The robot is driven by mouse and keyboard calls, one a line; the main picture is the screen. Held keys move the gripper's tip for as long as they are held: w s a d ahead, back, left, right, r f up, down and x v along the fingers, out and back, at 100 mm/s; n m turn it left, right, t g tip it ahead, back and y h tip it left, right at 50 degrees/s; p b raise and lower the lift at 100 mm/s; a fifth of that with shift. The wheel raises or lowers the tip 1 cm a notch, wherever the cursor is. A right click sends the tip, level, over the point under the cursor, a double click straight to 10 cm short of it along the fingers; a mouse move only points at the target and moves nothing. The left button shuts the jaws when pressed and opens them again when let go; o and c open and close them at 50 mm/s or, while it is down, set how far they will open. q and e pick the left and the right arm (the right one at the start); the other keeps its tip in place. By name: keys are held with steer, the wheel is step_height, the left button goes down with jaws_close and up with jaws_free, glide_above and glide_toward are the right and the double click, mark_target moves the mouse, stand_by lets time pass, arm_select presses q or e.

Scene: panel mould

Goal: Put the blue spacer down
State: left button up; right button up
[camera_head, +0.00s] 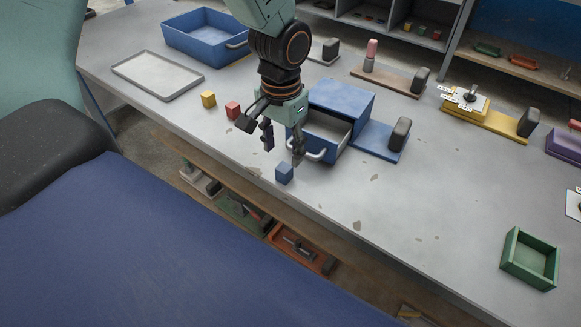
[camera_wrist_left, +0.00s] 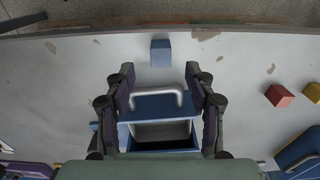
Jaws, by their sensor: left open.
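The blue spacer (camera_head: 284,174), a small blue cube, rests on the grey bench top near its front edge. It also shows in the left wrist view (camera_wrist_left: 160,53), just beyond my fingertips and between their lines. My left gripper (camera_head: 283,150) is open and empty, its fingers pointing down in front of the blue drawer unit. In the left wrist view my left gripper (camera_wrist_left: 160,76) has its two fingers wide apart, with a clear gap to the spacer. My right gripper is not in view.
The blue drawer unit (camera_head: 345,96) has its drawer pulled out, with a pale handle (camera_head: 316,156) close to my fingers. A red cube (camera_head: 233,109) and a yellow cube (camera_head: 208,99) stand left. A green tray (camera_head: 530,260) is far right; the bench between is clear.

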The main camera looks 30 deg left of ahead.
mark_target(284, 167)
arm_select(q)
step_height(284, 167, down, 7)
steer(key=shift+w+r+b, duration=0.1)
steer(key=shift+b, duration=0.8)
steer(key=shift+w+f, duration=0.1)
steer(key=shift+f, duration=0.2)
steer(key=shift+a, duration=0.1)
steer(key=shift+r, duration=0.1)
steer(key=c, duration=0.5)
jaws_close()
step_height(284, 167, up, 10)
steer(key=p, duration=0.2)
steer(key=shift+p, duration=0.3)
